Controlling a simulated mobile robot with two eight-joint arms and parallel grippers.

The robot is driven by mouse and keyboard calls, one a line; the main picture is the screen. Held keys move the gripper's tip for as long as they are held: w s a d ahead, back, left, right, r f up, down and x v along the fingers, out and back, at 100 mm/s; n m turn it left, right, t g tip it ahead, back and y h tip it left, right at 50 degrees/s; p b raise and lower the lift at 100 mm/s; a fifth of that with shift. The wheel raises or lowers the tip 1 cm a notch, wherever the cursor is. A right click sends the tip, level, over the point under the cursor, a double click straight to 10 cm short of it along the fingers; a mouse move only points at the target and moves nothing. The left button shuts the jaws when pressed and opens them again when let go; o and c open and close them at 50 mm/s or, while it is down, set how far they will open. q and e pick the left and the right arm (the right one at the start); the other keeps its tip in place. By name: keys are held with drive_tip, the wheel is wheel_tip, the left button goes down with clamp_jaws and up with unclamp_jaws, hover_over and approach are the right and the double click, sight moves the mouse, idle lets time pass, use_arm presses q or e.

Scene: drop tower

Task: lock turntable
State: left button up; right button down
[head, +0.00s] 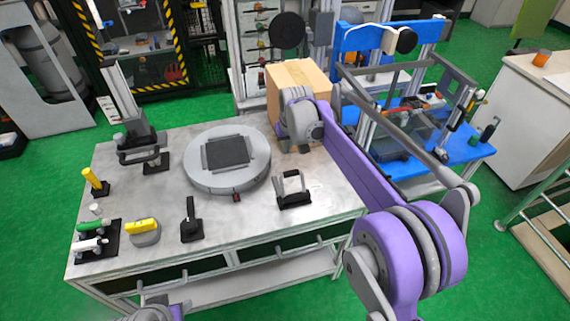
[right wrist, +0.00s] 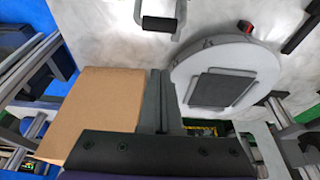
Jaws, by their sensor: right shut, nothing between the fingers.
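The round light-grey turntable (head: 205,183) lies on the metal workbench with a dark square plate (head: 227,152) on top. A small red part (head: 236,197) sits at its front rim; I cannot tell whether it is locked. In the right wrist view the turntable (right wrist: 245,60) is at the right, with the red part (right wrist: 245,27) at its edge. My right gripper (right wrist: 160,76) is shut and empty, beside the turntable and apart from the red part. In the head view its fingers are mostly hidden behind my purple arm. My left gripper is out of view.
A cardboard box (head: 301,75) stands at the bench's back right, close to my right wrist. A black clamp (head: 292,190) and a black handle (head: 191,220) stand along the front. Yellow, green and white tools fill the left end. A blue table (head: 470,152) is at the right.

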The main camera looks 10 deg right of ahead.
drive_tip(key=shift+s, duration=0.1)
drive_tip(key=x, duration=1)
drive_tip(key=shift+f, duration=0.15)
drive_tip(key=s, duration=0.1)
drive_tip(key=s+r, duration=0.1)
drive_tip(key=s, duration=0.1)
drive_tip(key=shift+s+d+r, duration=0.1)
drive_tip(key=shift+s+r, duration=0.2)
drive_tip(key=shift+r, duration=0.05)
